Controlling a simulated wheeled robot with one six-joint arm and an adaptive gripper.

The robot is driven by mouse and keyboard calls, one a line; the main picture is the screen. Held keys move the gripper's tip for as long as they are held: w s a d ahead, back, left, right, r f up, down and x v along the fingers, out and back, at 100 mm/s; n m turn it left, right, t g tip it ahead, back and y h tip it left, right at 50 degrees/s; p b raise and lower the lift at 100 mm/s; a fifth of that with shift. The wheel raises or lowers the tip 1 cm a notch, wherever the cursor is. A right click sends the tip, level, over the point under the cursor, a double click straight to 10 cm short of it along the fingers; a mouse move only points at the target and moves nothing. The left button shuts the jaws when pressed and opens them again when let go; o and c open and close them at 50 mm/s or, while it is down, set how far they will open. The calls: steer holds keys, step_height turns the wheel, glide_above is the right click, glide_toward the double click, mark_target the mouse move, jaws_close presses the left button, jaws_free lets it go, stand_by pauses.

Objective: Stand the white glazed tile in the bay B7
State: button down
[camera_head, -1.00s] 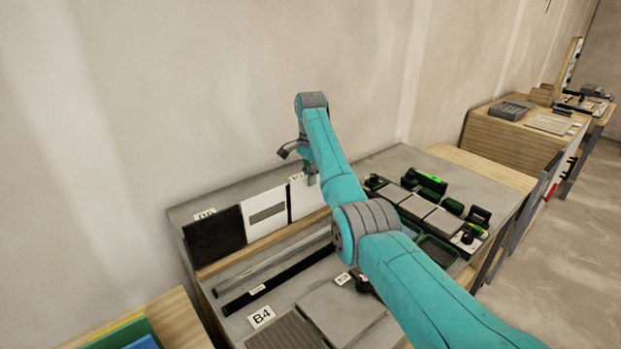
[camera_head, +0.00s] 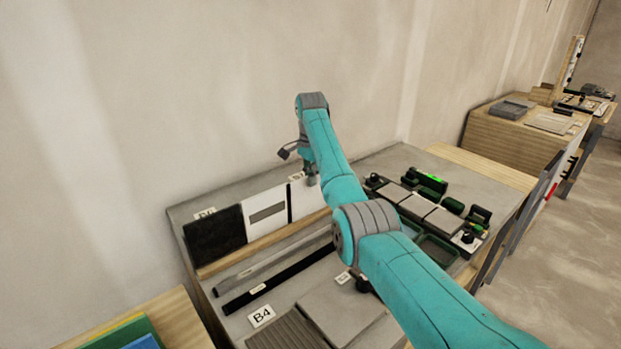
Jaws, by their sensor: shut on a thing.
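A white tile (camera_head: 304,200) stands upright in the rack at the back of the bench, just right of a black divider. My gripper (camera_head: 311,181) is at its top edge, pointing down and shut on it; my arm hides the tile's right part. The small label (camera_head: 296,176) behind it is too small and partly hidden to read, so I cannot tell whether this is bay B7. I cannot tell whether the tile's lower edge rests on the rack.
Left in the rack stand a white tile with a grey bar (camera_head: 267,213) and a black tile (camera_head: 214,234). A wooden strip (camera_head: 245,254) runs in front. Long bars, a B4 label (camera_head: 262,316) and a grey slab (camera_head: 340,312) lie nearer. Green-edged trays and tools (camera_head: 430,185) are right.

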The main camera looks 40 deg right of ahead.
stand_by(0.3)
steer(key=c, duration=1.2)
jaws_free()
steer(key=shift+r, duration=0.15)
steer(key=shift+r, duration=2.85)
